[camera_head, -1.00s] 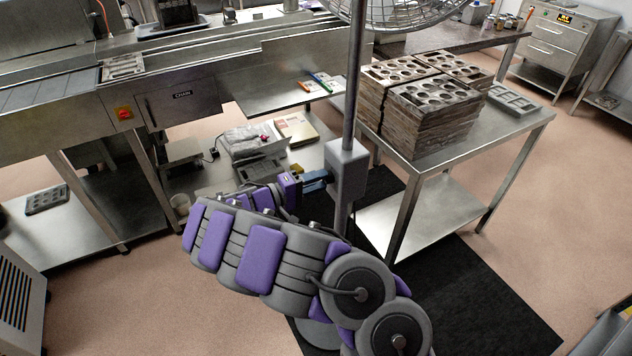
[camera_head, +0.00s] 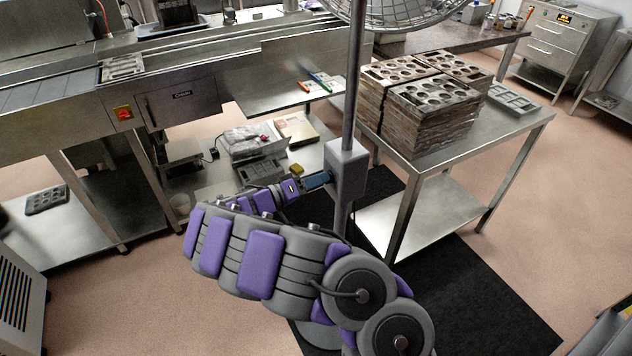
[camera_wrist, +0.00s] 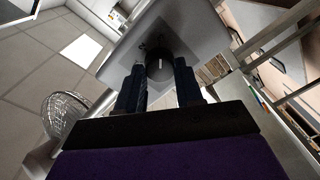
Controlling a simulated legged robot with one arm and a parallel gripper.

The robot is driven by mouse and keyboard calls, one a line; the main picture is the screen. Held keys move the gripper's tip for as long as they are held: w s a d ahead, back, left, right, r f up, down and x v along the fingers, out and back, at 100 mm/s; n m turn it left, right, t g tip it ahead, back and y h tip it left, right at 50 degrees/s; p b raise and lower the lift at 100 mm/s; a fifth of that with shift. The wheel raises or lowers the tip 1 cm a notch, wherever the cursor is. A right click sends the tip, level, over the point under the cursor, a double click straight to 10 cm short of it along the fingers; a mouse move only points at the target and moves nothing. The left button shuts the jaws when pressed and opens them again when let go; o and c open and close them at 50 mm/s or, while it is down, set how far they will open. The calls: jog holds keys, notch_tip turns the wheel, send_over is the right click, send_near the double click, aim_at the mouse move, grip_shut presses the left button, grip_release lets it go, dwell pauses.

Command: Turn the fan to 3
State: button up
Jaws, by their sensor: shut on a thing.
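The fan stands on a pole (camera_head: 352,90), with its wire cage (camera_head: 410,12) at the top of the head view. A grey control box (camera_head: 347,170) is fixed on the pole. In the wrist view the box face (camera_wrist: 185,35) carries a round dark knob (camera_wrist: 159,64) with a pale pointer mark, roughly upright in the picture. My gripper (camera_head: 327,180) reaches the left side of the box. In the wrist view my gripper (camera_wrist: 160,74) has its two dark fingers on either side of the knob, shut on it. Any numbers around the knob are too small to read.
A steel table (camera_head: 520,130) with stacked moulds (camera_head: 430,110) stands right of the pole. The steel mould line (camera_head: 230,72) runs behind on the left, with a lower shelf holding boxes. A black mat (camera_head: 470,300) lies on the floor beneath.

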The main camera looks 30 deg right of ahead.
jog(key=shift+f, duration=0.25)
jog(key=o, duration=1)
jog(key=shift+r, duration=0.1)
jog(key=shift+o, duration=0.2)
jog(key=s+a+p, duration=0.1)
jog(key=a+p, duration=0.2)
jog(key=a, duration=1.4)
jog(key=shift+a+r, duration=0.2)
jog(key=shift+a, duration=0.05)
jog(key=shift+r, duration=0.1)
